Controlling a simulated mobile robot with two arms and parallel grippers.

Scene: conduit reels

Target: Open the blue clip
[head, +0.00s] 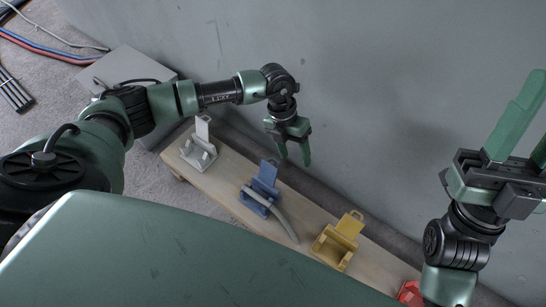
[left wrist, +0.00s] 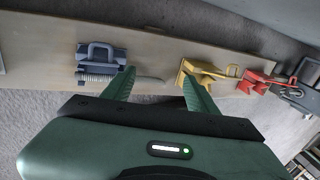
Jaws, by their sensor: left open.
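The blue clip (head: 262,186) stands on a wooden board, with a flap that has a handle loop rising at its back. A grey conduit (head: 286,224) runs from the clip toward the lower right. In the left wrist view the blue clip (left wrist: 98,56) is left of the fingers, with the conduit (left wrist: 148,80) along its near side. I cannot tell whether the clip is latched. My left gripper (head: 295,160) is open and empty, above and to the right of the blue clip, apart from it. My right gripper (head: 540,112) is open and empty at the right edge.
The wooden board (head: 222,183) runs along a grey wall (head: 360,90). It also bears a white clip (head: 199,152), a yellow clip (head: 337,243) and a red clip (head: 410,293). A grey box (head: 125,66) and cables (head: 40,48) are at the upper left.

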